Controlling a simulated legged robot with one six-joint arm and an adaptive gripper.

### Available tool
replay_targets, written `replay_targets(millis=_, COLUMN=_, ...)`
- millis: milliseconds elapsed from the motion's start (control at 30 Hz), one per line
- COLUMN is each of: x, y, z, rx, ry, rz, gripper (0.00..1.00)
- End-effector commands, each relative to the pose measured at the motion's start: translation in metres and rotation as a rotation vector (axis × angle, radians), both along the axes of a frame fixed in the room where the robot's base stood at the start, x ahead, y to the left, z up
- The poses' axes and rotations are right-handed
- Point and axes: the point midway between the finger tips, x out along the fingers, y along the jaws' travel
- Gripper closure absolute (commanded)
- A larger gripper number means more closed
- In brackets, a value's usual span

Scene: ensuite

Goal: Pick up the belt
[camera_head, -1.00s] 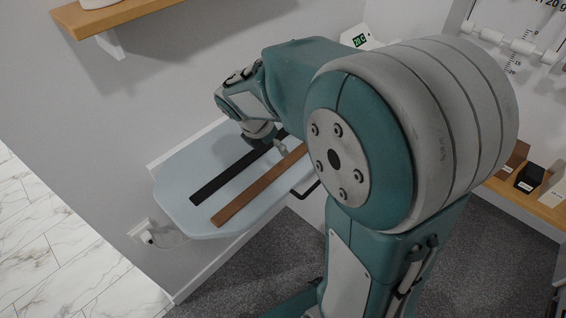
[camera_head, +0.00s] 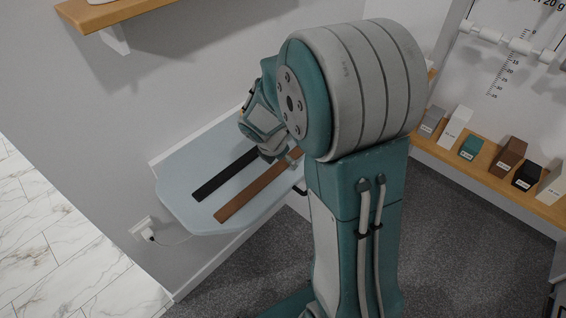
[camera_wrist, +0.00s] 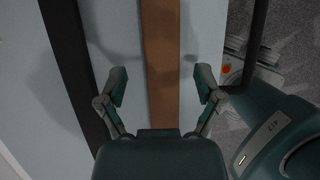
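Two flat strips that look like belts lie side by side on a pale blue board (camera_head: 178,210). The black belt (camera_head: 225,176) is nearer the wall and the brown belt (camera_head: 243,202) is nearer the front. My gripper (camera_head: 284,160) is over the right part of the board and hides part of the belts. In the wrist view my gripper (camera_wrist: 162,84) is open and empty. Its two fingers are on either side of the brown belt (camera_wrist: 160,45). The black belt (camera_wrist: 74,65) runs outside the left finger. I cannot tell the exact height of the fingertips above the board.
A grey wall (camera_head: 190,75) stands behind the board, with a plugged-in socket (camera_head: 144,230) at the left. A wooden shelf (camera_head: 110,14) hangs above. Another shelf (camera_head: 480,172) at the right holds several small boxes. Dark carpet (camera_head: 440,240) lies open in front.

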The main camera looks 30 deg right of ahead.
Motion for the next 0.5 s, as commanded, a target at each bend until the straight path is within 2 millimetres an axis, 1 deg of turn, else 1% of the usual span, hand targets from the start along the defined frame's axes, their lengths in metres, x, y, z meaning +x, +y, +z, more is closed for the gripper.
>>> replay_targets(millis=33, x=0.0000, y=-0.0001, z=0.0000, rx=0.000, ry=0.000, rz=0.000, gripper=0.41)
replay_targets(millis=67, x=0.0000, y=-0.0002, z=0.0002, rx=0.000, ry=0.000, rz=0.000, gripper=0.54)
replay_targets(millis=100, x=0.0000, y=-0.0005, z=0.0003, rx=0.000, ry=0.000, rz=0.000, gripper=0.72)
replay_targets(millis=167, x=0.0000, y=-0.0008, z=0.0002, rx=0.001, ry=0.000, rz=0.000, gripper=0.99)
replay_targets(millis=500, x=-0.0006, y=-0.0002, z=-0.0001, rx=-0.001, ry=0.002, rz=-0.001, gripper=1.00)
